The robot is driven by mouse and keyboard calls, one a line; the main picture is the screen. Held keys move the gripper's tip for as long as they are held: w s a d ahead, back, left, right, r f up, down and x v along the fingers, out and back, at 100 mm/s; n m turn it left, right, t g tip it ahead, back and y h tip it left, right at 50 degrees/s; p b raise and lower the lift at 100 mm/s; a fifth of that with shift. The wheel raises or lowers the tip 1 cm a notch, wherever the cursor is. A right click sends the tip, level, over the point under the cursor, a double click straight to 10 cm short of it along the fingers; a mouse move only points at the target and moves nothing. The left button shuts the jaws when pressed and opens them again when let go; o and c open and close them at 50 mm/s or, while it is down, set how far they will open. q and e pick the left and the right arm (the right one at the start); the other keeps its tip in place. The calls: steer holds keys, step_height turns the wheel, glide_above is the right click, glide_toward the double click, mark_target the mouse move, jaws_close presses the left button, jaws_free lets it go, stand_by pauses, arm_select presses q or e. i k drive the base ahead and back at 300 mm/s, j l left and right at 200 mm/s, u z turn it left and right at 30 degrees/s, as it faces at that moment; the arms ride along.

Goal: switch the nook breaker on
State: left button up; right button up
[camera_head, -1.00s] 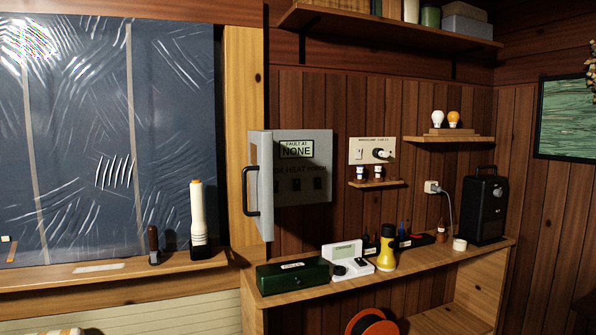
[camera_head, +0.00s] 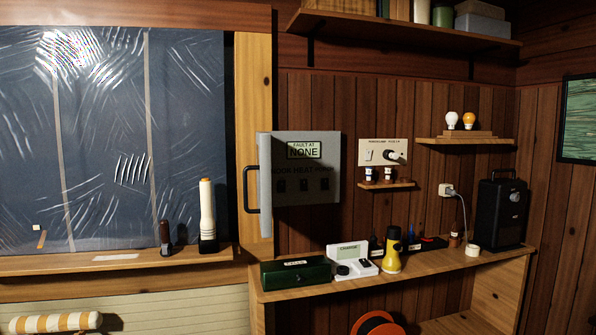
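The breaker panel (camera_head: 320,222) is a grey box on the wood wall, right of the window frame. Its door (camera_head: 264,195) stands swung open to the left, seen nearly edge-on, with a black handle (camera_head: 248,190). A label at the top reads "FAULT AT NONE". Below it is a dark row of lettering that seems to include "NOOK", "HEAT" and "PORCH", over several small dark breaker switches (camera_head: 304,184). The leftmost switch (camera_head: 281,186) sits under the NOOK lettering; shadow hides its position. Neither of my grippers shows in the head view.
Below the panel, a wooden shelf (camera_head: 420,268) carries a green box (camera_head: 296,273), a white device (camera_head: 352,262), a yellow flashlight (camera_head: 391,252) and a black box (camera_head: 502,214). A white-and-orange cylinder (camera_head: 207,214) stands on the window sill.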

mark_target(281, 184)
steer(key=i+l+u, duration=0.1)
steer(key=i, duration=0.4)
steer(key=i+l+u, duration=0.15)
steer(key=i, duration=0.3)
steer(key=i+l+u, duration=0.1)
steer(key=i+l, duration=0.25)
steer(key=i, duration=0.15)
steer(key=i+l+u, duration=0.1)
steer(key=i+l, duration=0.15)
steer(key=i, duration=0.2)
steer(key=i+l+u, duration=0.2)
steer(key=j+u, duration=0.5)
steer(key=l+z, duration=0.1)
steer(key=l, duration=0.35)
